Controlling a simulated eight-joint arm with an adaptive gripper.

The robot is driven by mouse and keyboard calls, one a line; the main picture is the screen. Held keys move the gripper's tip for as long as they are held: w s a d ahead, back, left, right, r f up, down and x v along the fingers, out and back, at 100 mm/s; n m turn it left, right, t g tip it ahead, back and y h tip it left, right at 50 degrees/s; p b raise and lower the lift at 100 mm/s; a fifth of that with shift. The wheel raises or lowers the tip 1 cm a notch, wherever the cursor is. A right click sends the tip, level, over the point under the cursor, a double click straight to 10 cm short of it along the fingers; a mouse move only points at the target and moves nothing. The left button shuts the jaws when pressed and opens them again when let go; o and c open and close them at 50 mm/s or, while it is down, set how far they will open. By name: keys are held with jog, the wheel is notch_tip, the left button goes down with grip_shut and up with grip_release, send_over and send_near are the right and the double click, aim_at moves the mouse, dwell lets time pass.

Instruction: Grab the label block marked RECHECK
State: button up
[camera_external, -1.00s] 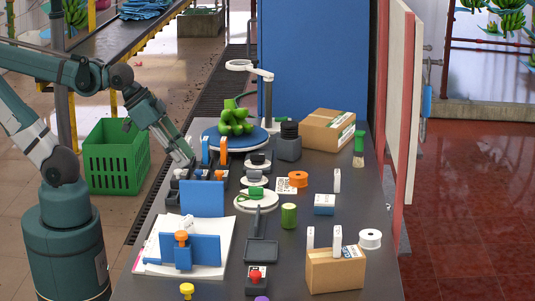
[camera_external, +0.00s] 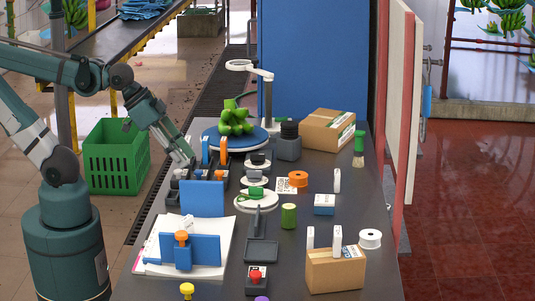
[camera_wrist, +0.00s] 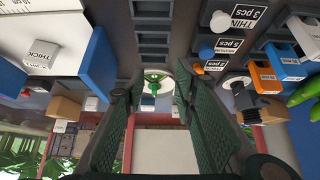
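My gripper (camera_external: 188,166) is low at the left side of the table, near a row of small dark blocks and the blue upright plate (camera_external: 202,199). In the wrist view my gripper (camera_wrist: 158,84) has its two dark green fingers apart, with nothing held between them. I cannot read RECHECK on any block in either view.
A brown carton (camera_external: 328,130) and green bananas on a blue round stand (camera_external: 207,139) are at the back. A white dish (camera_external: 256,201) sits mid-table.

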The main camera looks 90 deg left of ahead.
jog(key=shift+r, duration=0.1)
jog(key=w+d+r+m+g+h+p, duration=0.1)
jog(key=w+d+r+m+p, duration=0.15)
jog(key=w, duration=0.25)
jog(key=w+d+r+m+g+p, duration=0.1)
jog(key=w+d+r+m+p, duration=0.1)
jog(key=w+d+r+p, duration=0.3)
jog(key=m+g+h+p, duration=0.3)
jog(key=m+g+p, duration=0.2)
jog(key=m+p, duration=0.8)
send_over(311, 230)
jog(key=a+b, duration=0.1)
jog(key=a, duration=0.1)
jog(key=shift+m, duration=0.35)
notch_tip(311, 230, down, 10)
jog(key=shift+a+f, duration=0.15)
jog(key=shift+f, duration=0.05)
jog(key=shift+f+h, duration=0.15)
jog(key=shift+h, duration=0.15)
